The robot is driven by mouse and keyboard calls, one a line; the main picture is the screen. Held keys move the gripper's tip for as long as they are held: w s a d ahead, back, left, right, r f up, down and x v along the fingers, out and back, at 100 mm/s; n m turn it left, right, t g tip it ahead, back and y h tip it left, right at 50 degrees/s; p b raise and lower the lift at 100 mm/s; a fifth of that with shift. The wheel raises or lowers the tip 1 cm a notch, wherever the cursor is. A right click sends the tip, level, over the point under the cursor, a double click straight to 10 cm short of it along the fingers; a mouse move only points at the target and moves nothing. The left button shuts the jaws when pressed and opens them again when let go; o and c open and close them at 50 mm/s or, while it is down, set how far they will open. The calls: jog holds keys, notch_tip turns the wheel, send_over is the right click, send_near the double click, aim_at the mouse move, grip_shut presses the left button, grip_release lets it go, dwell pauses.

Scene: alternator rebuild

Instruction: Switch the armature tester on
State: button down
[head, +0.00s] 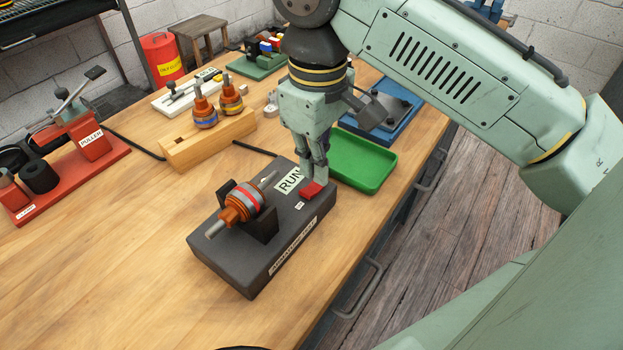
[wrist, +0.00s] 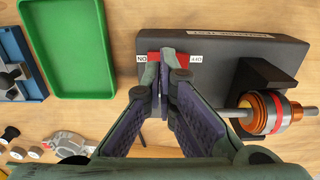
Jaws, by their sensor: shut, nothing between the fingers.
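The armature tester (head: 225,262) is a dark grey box on the bench, and it also shows in the wrist view (wrist: 215,75). Its red switch (head: 311,190) sits near one end, between ON and OFF labels (wrist: 196,59) in the wrist view. A pale panel on top reads RUN (head: 288,182) in green. An orange and copper armature (head: 240,207) rests on its black supports. My gripper (head: 319,178) is shut and empty, with its fingertips at the red switch. They partly hide it in the wrist view (wrist: 160,62). I cannot tell which way the switch is tilted.
A green tray (head: 365,160) lies just beyond the tester, with a blue fixture (head: 375,118) behind it. A wooden block (head: 180,152) holds two more armatures. A red puller (head: 70,165) stands at the left. The bench in front of the puller is clear.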

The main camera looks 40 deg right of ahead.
aim_at(316, 186)
notch_tip(316, 186, up, 5)
jog(key=p, duration=0.4)
jog(key=shift+r, duration=0.15)
dwell(0.4)
